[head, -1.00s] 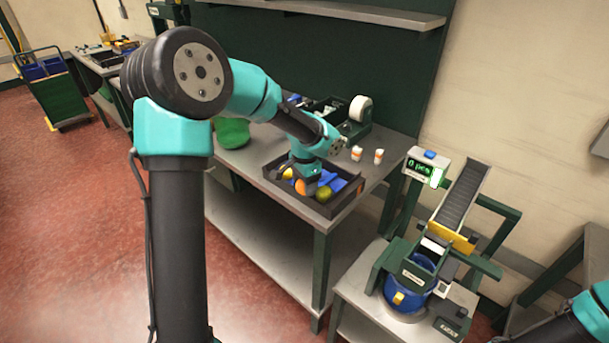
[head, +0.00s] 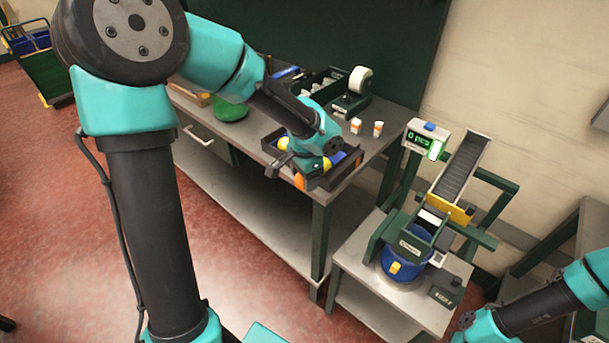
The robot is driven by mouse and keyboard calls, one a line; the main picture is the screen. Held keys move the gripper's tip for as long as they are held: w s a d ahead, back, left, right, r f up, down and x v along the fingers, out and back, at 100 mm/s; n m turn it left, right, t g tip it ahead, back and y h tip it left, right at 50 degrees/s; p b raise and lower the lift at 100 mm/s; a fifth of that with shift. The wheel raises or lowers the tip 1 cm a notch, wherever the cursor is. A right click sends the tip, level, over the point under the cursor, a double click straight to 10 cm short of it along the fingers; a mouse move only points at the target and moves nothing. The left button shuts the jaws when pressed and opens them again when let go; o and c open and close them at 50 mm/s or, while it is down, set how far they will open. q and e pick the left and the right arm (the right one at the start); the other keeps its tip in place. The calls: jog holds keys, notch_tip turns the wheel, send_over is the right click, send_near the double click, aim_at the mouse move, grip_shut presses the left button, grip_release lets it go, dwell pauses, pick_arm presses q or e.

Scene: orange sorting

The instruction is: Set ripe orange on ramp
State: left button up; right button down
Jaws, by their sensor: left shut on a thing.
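Two small bottles (head: 378,128) and a white roll (head: 359,80) stand on the bench. A gap separates bench and ramp stand.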

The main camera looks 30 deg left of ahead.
pick_arm(q)
jog(key=shift+w+r, duration=0.1)
jog(key=w+d+r+n, duration=0.5)
jog(key=w+d+r, duration=0.3)
jog(key=r, duration=0.3)
jog(key=shift+w+r+n, duration=0.25)
jog(key=shift+w+n, duration=0.05)
jog(key=shift+w, duration=0.35)
